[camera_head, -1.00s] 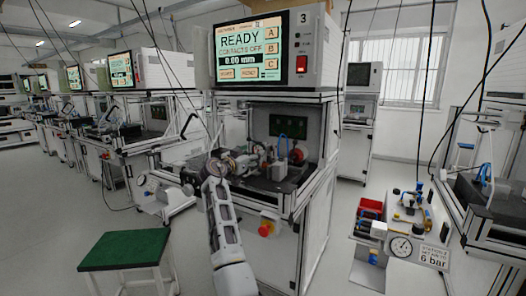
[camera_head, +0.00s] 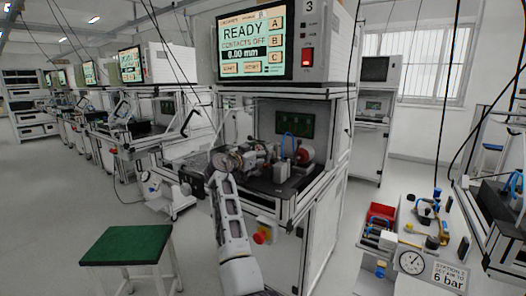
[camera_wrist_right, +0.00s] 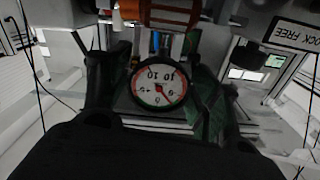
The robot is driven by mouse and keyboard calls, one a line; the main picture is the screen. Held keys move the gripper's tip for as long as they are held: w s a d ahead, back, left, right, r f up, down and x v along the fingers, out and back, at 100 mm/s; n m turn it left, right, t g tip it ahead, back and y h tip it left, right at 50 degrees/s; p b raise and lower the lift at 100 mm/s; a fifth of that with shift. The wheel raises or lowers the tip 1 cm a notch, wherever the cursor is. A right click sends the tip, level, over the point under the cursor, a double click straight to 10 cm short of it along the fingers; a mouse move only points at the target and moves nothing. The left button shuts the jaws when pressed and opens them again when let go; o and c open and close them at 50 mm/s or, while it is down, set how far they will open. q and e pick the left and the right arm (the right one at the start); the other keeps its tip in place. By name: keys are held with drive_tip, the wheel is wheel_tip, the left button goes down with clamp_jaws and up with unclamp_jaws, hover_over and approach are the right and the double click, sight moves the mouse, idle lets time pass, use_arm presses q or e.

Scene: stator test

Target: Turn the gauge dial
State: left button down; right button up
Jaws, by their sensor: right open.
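A gauge dial (camera_wrist_right: 163,84) with a pale round face, red and dark markings and a dark rim is in the middle of the right wrist view. It appears upside down there. My right gripper (camera_head: 224,162) is at the front of the test station's work area in the head view. In the wrist view its dark fingers are open, one on each side of the dial. I cannot tell whether either finger touches it. The dial is too small to make out in the head view. My left gripper is not in view.
The test station (camera_head: 320,200) has a READY screen (camera_head: 252,47) above and a red button (camera_head: 262,236) on its front. Metal and red fixtures (camera_head: 303,156) stand behind my gripper. A bench with another round gauge (camera_head: 411,262) is at the right, a green-topped stool (camera_head: 127,246) at the left.

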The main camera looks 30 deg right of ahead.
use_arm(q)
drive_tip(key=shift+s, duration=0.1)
use_arm(e)
drive_tip(key=c, duration=0.8)
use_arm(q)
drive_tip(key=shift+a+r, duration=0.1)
use_arm(e)
drive_tip(key=shift+r+n+p, duration=0.1)
drive_tip(key=shift+n+p, duration=0.65)
drive_tip(key=shift+n, duration=0.05)
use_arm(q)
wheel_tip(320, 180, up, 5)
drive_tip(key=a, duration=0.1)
use_arm(e)
drive_tip(key=shift+n+p, duration=0.45)
drive_tip(key=shift+n, duration=0.05)
drive_tip(key=shift+r+n+p, duration=0.1)
drive_tip(key=shift+n+p, duration=1.5)
drive_tip(key=shift+n, duration=0.1)
use_arm(q)
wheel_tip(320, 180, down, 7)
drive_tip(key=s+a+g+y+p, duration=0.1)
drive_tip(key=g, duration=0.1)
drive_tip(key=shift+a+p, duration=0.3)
drive_tip(key=shift+p, duration=0.05)
use_arm(e)
drive_tip(key=shift+n, duration=1.1)
